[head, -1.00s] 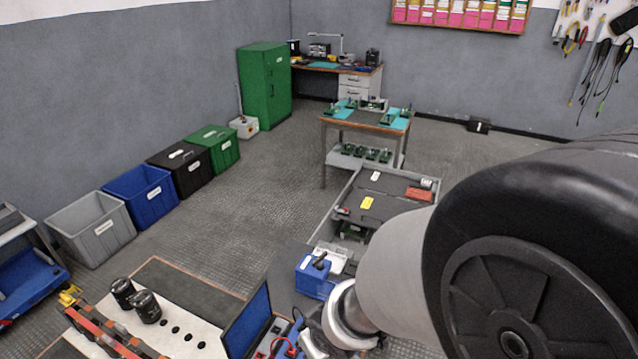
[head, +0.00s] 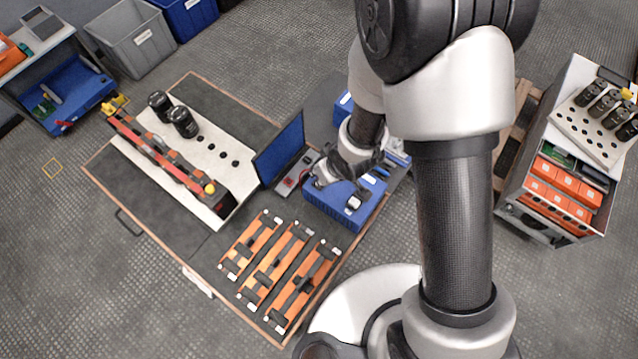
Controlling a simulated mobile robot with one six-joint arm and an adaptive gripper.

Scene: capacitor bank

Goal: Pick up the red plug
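I cannot make out the red plug for certain. A small red spot (head: 290,182) shows beside the open blue-lidded case (head: 281,152) on the workbench and may be it. My gripper (head: 322,181) is low over the bench, just right of that case and close to the blue box (head: 345,205). My own wrist hides part of this spot. The gripper's fingers are too small and covered to tell whether they are open or shut, or whether they hold anything.
Orange modules (head: 268,262) lie at the bench front. A white panel (head: 205,150) with black cylinders (head: 183,121) and an orange-black rail (head: 160,155) lies at left. A cart (head: 540,225) with orange boxes stands at right. Dark bench surface (head: 120,185) is bare at far left.

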